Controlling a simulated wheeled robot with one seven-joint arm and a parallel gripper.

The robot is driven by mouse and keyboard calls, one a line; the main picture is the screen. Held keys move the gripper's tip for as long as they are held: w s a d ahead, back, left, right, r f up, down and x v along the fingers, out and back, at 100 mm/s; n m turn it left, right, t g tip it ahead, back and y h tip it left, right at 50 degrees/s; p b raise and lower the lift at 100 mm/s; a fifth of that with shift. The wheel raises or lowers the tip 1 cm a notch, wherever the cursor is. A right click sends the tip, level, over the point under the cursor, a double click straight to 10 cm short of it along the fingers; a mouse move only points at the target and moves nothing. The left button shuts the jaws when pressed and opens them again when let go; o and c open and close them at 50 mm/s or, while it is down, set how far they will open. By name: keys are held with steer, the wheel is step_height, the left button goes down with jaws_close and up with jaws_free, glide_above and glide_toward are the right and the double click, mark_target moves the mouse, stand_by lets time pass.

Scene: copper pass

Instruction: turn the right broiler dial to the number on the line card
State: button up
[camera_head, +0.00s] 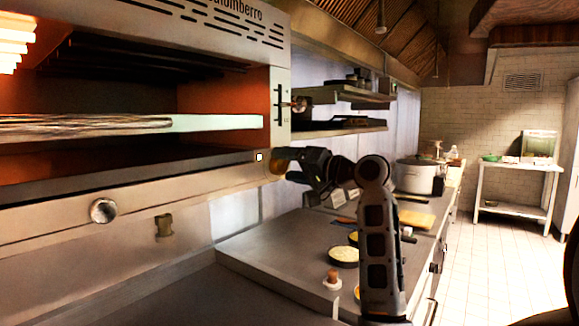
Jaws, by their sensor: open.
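The broiler (230,70) fills the left side, with its open cavity glowing orange. A round metal dial (103,211) sits on its lower front panel at the left. The right dial (276,163) seems to be the brownish round part at the panel's right end, and my gripper mostly hides it. My gripper (285,168) is open, with its dark fingers right at that part. I cannot tell whether they touch it or stand around it. The dial's marks and pointer cannot be read. I cannot make out a line card or its number.
A small lit white square (259,157) is beside the right dial. A lever knob (299,104) sticks out above my gripper. The steel counter (270,262) below holds small bowls (344,257), a board (416,219) and a large pot (414,176). The tiled floor at right is open.

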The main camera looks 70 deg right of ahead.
steer(key=b+v, duration=0.1)
steer(key=v, duration=0.6)
steer(key=shift+s+b, duration=0.3)
steer(key=shift+s, duration=0.1)
steer(key=shift+a, duration=0.1)
